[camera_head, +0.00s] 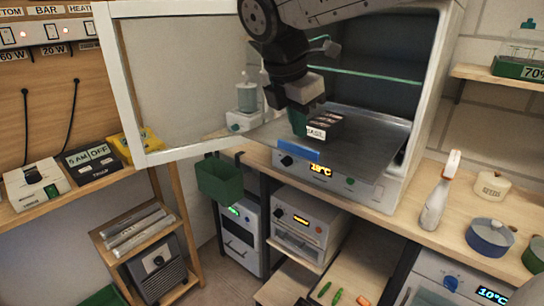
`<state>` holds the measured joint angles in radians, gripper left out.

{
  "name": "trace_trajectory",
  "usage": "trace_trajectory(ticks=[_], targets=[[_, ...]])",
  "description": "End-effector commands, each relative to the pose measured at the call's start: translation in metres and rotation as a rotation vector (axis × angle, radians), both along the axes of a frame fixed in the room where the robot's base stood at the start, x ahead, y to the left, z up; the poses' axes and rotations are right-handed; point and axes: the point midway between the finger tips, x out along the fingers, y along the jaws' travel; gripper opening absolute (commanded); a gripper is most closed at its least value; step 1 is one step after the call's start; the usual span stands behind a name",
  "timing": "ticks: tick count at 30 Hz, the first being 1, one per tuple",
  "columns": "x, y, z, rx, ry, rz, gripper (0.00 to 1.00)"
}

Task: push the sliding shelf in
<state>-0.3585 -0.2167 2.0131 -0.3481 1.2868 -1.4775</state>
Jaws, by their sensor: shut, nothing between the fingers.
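The sliding shelf (367,138) is a flat grey metal plate that sticks out of the front of an open white cabinet (424,110). A small green pot tray (299,124) with dark cells and a white label stands towards the left part of the shelf. My gripper (303,97) is shut and empty. It points down above or just in front of the tray; I cannot tell whether it touches the tray or the shelf. My arm hides part of the cabinet's opening and the shelf's back left.
The cabinet's glazed door (180,75) stands wide open to the left. A fixed upper shelf (372,76) crosses the cabinet. A white spray bottle (437,198) and a blue pot (489,237) stand on the bench at right. A green bin (219,180) hangs at the bench's left front.

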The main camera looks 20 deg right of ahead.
Motion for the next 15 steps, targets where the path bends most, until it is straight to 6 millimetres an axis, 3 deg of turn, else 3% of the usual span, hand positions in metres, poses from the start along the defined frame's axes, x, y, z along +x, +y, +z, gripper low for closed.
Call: trace_trajectory(ticks=[3,8,15], targets=[[0.017,0.021,0.004,-0.056,0.032,0.171,0.0],[0.023,0.035,0.0,-0.077,0.043,0.25,0.0],[0.029,0.033,-0.037,-0.078,0.047,0.265,0.0]])
